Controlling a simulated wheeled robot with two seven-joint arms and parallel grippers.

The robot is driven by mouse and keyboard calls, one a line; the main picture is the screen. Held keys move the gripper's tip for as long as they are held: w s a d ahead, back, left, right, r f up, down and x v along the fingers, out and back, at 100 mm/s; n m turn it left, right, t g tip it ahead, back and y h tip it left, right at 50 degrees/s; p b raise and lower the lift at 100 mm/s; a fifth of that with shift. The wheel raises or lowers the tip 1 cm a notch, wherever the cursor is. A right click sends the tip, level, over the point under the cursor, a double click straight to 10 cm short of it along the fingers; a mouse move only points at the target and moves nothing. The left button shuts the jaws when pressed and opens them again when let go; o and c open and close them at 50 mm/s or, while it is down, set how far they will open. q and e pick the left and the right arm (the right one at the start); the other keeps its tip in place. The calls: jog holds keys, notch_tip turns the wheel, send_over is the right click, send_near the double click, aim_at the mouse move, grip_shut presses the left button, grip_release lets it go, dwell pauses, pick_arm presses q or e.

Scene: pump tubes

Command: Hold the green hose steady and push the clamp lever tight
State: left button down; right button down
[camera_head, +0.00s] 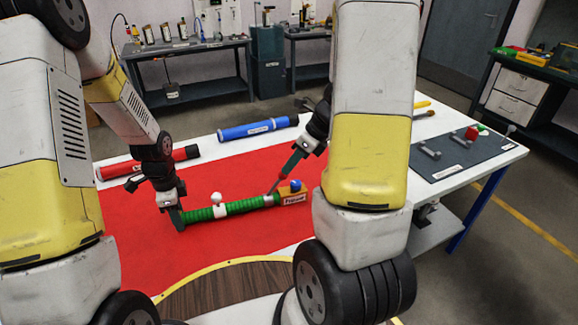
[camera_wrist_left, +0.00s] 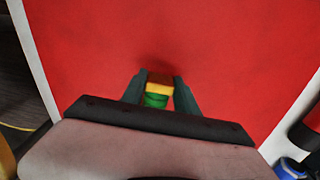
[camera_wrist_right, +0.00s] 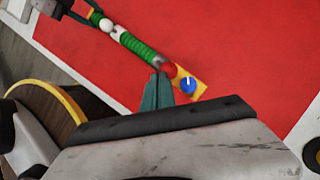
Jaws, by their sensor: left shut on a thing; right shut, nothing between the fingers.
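The green hose (camera_head: 240,206) lies over the red mat, running right to the yellow pump block (camera_head: 292,197) with a blue knob (camera_head: 295,185). My left gripper (camera_head: 177,217) is shut on the hose's left end; the left wrist view shows a green and yellow end (camera_wrist_left: 157,99) between its fingers. My right gripper (camera_wrist_right: 160,80) is shut and empty, tips at that red part; contact is unclear.
A blue cylinder (camera_head: 258,129) and a red cylinder (camera_head: 120,170) lie on the white table behind the hose. A dark tray with small parts (camera_head: 455,155) is at the right. The red mat (camera_head: 130,240) around the hose is mostly clear.

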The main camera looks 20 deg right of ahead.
aim_at(283, 176)
jog(key=v, duration=1)
jog(key=shift+s, duration=0.1)
jog(key=c, duration=1.8)
grip_release()
jog(key=shift+f, duration=0.1)
jog(key=shift+c, duration=0.2)
jog(key=o, duration=0.7)
jog(key=shift+s+a+f+n+h, duration=0.1)
jog(key=shift+a+f+n+h, duration=0.55)
jog(key=shift+f+n, duration=0.3)
jog(key=shift+o, duration=0.7)
jog(key=n, duration=0.1)
jog(key=a+f+n+h, duration=0.1)
jog(key=n, duration=0.1)
jog(key=w+a+f+n+h, duration=0.1)
jog(key=n, duration=0.1)
jog(key=shift+a+f, duration=0.1)
jog(key=shift+a, duration=0.15)
jog(key=shift+n+t+h, duration=0.35)
jog(key=shift+n+t, duration=0.15)
jog(key=shift+n, duration=0.35)
jog(key=shift+w+a+x, duration=0.1)
jog(key=shift+a+x, duration=0.05)
jog(key=shift+x, duration=1.6)
jog(key=shift+w+a+x, duration=0.1)
jog(key=shift+a+x, duration=0.05)
jog(key=shift+x, duration=1.65)
jog(key=shift+w+a+x, duration=0.1)
jog(key=shift+a+x, duration=0.05)
jog(key=shift+x, duration=1.6)
